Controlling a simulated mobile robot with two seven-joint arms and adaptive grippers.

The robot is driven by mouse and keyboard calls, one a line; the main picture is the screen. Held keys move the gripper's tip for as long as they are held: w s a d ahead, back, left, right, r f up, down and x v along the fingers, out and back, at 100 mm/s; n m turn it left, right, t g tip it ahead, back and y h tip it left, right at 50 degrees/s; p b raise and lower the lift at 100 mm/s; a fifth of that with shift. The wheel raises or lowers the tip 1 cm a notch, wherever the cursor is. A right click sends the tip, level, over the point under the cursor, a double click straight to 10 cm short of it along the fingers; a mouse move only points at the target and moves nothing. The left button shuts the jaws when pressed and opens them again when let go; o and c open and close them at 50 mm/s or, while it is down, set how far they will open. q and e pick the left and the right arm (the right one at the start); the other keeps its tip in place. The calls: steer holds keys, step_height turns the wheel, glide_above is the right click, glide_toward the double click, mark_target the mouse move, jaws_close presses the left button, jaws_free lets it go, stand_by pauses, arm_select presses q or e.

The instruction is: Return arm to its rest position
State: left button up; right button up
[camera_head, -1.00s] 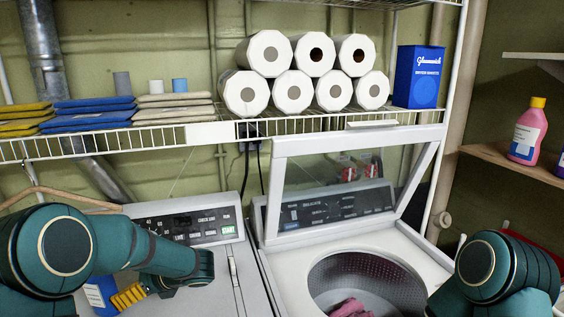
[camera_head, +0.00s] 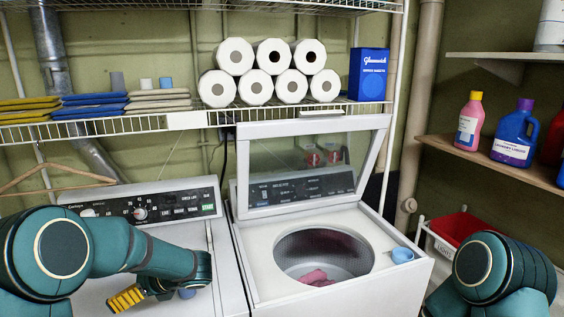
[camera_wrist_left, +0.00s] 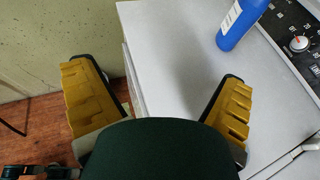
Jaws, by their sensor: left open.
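My left arm (camera_head: 150,250) reaches in from the left over the top of the closed left-hand machine (camera_head: 219,250). My left gripper (camera_head: 127,298), with yellow ribbed fingers, hangs low over that machine, partly hidden by the wrist. In the left wrist view the two fingers of the left gripper (camera_wrist_left: 158,102) are spread wide with nothing between them. A blue bottle (camera_wrist_left: 240,24) stands on the machine top beyond the right finger, apart from it. My right arm (camera_head: 490,268) shows at the lower right; its gripper is out of view.
A wire shelf (camera_head: 150,125) carries paper rolls (camera_head: 257,87), folded cloths and a blue box (camera_head: 369,74). Bottles stand on a right shelf (camera_head: 440,147); a red-and-white basket (camera_head: 440,238) is below.

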arm_select(q)
steer(key=s+d+f+n+g+h+b, duration=0.15)
steer(key=s+d+f+h, duration=0.3)
steer(key=f, duration=0.55)
steer(key=s+d+f+n+g+h, duration=0.15)
steer(key=s+d+f+h, duration=0.35)
steer(key=f, duration=0.5)
steer(key=s+d+f+n+t+h+b, duration=0.1)
steer(key=s+d+f+n+h, duration=0.3)
steer(key=d+n, duration=0.4)
steer(key=s+d+f+n+t+h+b, duration=0.1)
steer(key=s+d+f+n+t+h, duration=0.1)
steer(key=s+d+f+n+h, duration=0.2)
steer(key=s+d+f+n, duration=0.2)
steer(key=d+n, duration=0.2)
steer(key=n, duration=0.2)
steer(key=shift+s+d+f+t, duration=0.3)
steer(key=shift+d+f+t, duration=0.05)
steer(key=shift+t, duration=0.05)
arm_select(e)
steer(key=f, duration=0.4)
steer(key=shift+s+f, duration=0.15)
steer(key=shift+s, duration=0.25)
